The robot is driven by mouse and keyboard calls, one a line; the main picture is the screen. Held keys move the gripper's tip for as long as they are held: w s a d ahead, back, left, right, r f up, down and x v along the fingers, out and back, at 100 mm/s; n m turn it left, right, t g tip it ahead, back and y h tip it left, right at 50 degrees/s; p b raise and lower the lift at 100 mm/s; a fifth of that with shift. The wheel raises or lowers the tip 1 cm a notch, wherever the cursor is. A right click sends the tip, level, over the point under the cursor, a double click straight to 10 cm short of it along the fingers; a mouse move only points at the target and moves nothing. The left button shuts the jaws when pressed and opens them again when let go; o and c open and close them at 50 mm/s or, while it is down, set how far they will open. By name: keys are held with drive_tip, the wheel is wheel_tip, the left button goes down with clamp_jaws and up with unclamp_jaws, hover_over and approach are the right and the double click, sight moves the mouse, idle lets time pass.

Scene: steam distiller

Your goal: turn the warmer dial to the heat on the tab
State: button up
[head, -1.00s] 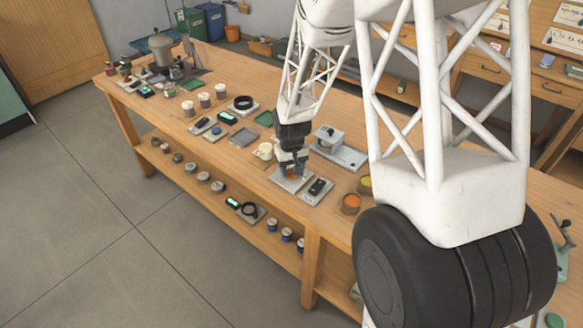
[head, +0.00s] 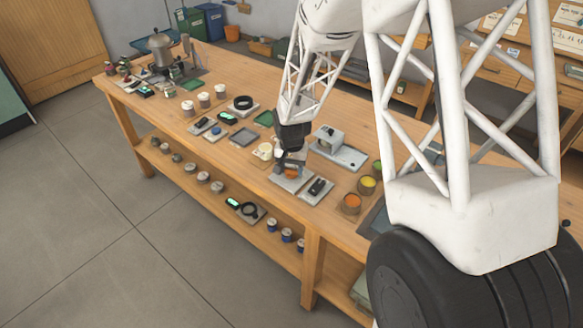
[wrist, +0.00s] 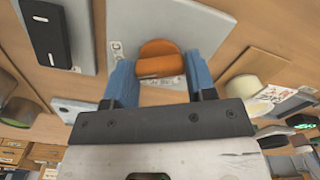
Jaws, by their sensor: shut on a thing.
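An orange dial (wrist: 160,60) with a ridge across it sits on a pale plate (wrist: 195,22) in the wrist view. The blue fingers of my gripper (wrist: 160,84) stand one at each side of the dial and are shut on it. A small label with print lies at the dial's near edge and another pale mark is left of it; neither can be read. In the head view the dial (head: 291,174) shows orange below my gripper (head: 289,165), on its plate on the bench. The fingers partly hide it.
A plate with a black switch-like piece (head: 318,186) lies right of the dial. A grey device on a base (head: 328,138) stands behind, a cream cup (head: 264,151) to the left. Orange and yellow pots (head: 351,202) stand at the right. Several other items fill the bench (head: 235,160).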

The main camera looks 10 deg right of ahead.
sight(292, 169)
drive_tip(key=shift+m, duration=1.2)
drive_tip(key=o, duration=0.9)
drive_tip(key=shift+o, duration=0.2)
drive_tip(key=shift+r, duration=0.1)
drive_tip(key=shift+r, duration=3.8)
